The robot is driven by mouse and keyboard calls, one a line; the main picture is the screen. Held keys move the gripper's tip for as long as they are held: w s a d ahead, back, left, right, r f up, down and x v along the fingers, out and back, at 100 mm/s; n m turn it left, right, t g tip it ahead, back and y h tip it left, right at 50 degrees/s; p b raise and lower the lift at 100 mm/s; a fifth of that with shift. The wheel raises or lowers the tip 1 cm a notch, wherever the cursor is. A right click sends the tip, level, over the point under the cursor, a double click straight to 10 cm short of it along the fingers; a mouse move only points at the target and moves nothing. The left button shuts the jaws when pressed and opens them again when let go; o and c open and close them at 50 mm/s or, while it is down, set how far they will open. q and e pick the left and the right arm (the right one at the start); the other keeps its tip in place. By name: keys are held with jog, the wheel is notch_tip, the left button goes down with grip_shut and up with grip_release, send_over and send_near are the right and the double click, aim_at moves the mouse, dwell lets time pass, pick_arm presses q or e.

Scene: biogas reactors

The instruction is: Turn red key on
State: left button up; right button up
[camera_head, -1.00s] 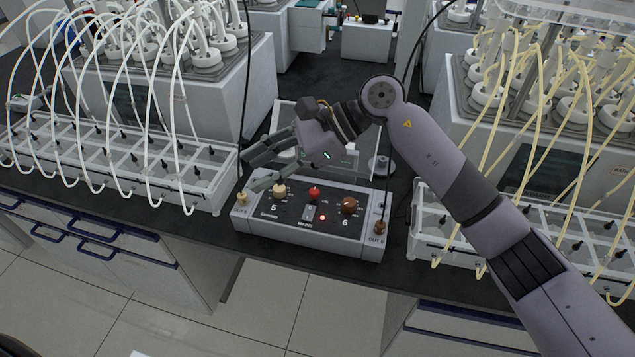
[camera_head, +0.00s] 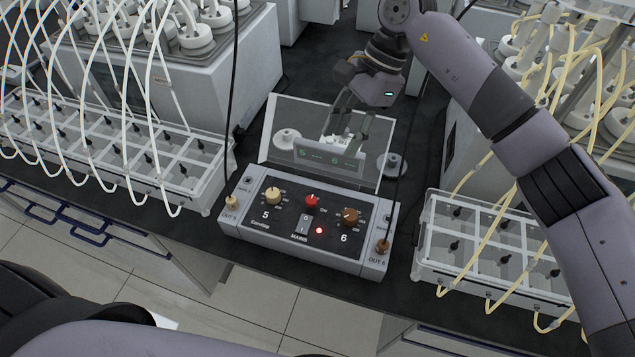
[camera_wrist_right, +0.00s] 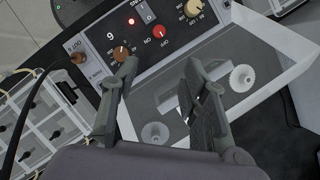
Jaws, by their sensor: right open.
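The red key is a small red knob (camera_head: 311,200) at the middle of a grey control box (camera_head: 290,256), above a rocker switch (camera_head: 303,224). The red knob also shows in the right wrist view (camera_wrist_right: 159,31), beyond the fingertips. My right gripper (camera_head: 350,122) is open and empty, behind the box and above the clear-covered unit. In the right wrist view its spread fingers (camera_wrist_right: 160,68) have the red knob lying between their directions, apart from both. My left gripper is out of view.
A cream knob (camera_head: 273,196) and a brown knob (camera_head: 350,216) flank the red one. A red light (camera_head: 319,231) glows below. A clear-covered unit (camera_head: 277,125) stands behind. Tubed trays stand left (camera_head: 182,190) and right (camera_head: 432,255). Thin black cables run near the box.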

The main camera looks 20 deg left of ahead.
jog(key=p, duration=0.2)
send_near(312, 199)
jog(key=p+x, duration=0.3)
jog(key=x, duration=0.4)
jog(key=shift+s+a+f, duration=0.15)
jog(key=shift+f, duration=0.6)
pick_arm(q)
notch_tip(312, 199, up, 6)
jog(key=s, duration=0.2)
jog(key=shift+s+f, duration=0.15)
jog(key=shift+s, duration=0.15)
pick_arm(e)
grip_shut()
